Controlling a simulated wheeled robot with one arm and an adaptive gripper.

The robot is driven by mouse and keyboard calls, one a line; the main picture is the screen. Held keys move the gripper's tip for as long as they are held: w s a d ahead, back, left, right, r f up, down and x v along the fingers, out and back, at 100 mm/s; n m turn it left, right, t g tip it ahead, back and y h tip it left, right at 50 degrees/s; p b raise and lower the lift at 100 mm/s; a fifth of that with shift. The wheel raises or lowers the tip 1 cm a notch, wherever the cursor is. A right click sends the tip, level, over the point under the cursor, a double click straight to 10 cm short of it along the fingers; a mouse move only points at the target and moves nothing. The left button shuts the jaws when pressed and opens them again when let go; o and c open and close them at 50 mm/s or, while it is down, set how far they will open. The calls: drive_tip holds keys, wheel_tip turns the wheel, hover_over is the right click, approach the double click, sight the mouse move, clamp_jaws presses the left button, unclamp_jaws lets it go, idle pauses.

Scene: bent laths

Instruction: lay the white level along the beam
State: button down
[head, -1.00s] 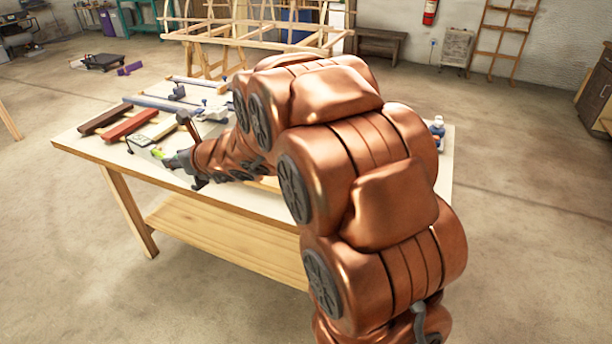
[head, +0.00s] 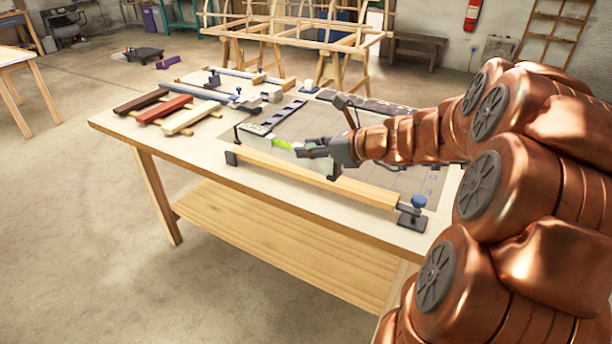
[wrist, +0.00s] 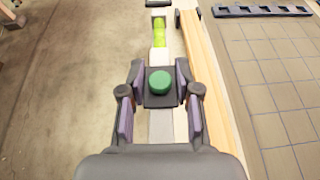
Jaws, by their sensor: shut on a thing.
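The white level (head: 256,137) has a yellow-green vial; in the wrist view the level (wrist: 159,52) runs up the middle. My gripper (head: 309,150) is shut on a dark block with a round green top on the level; the gripper also shows in the wrist view (wrist: 160,84). The wooden beam (head: 310,182) lies along the table's front edge. In the wrist view the beam (wrist: 204,60) is just right of the level and roughly parallel to it. The level appears raised; its exact height above the beam cannot be told.
A clamp (head: 413,213) with a blue knob stands at the beam's right end. Dark, red and pale boards (head: 165,108) lie at the table's left. A gridded mat (head: 385,160) lies behind the beam, with a dark slotted strip (head: 275,117) on it.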

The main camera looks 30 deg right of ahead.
drive_tip(key=s+d+f+b, duration=0.2)
drive_tip(key=s+d+f, duration=0.2)
drive_tip(key=s, duration=0.6)
drive_tip(key=shift+n+y, duration=0.3)
drive_tip(key=shift+y, duration=0.1)
drive_tip(key=shift+w+d+f+p, duration=0.35)
drive_tip(key=shift+w+d+f, duration=0.55)
drive_tip(key=shift+w, duration=1.65)
drive_tip(key=shift+w+d+f+p, duration=0.4)
drive_tip(key=shift+w+d+f, duration=0.4)
drive_tip(key=shift+w, duration=1.8)
drive_tip(key=shift+w+d+f+p, duration=0.35)
drive_tip(key=shift+w+d+f, duration=0.55)
drive_tip(key=shift+w, duration=1.65)
drive_tip(key=shift+f, duration=0.45)
drive_tip(key=c, duration=0.8)
unclamp_jaws()
drive_tip(key=shift+d+r, duration=0.1)
drive_tip(key=shift+r, duration=0.5)
drive_tip(key=v, duration=1.2)
drive_tip(key=shift+b, duration=0.35)
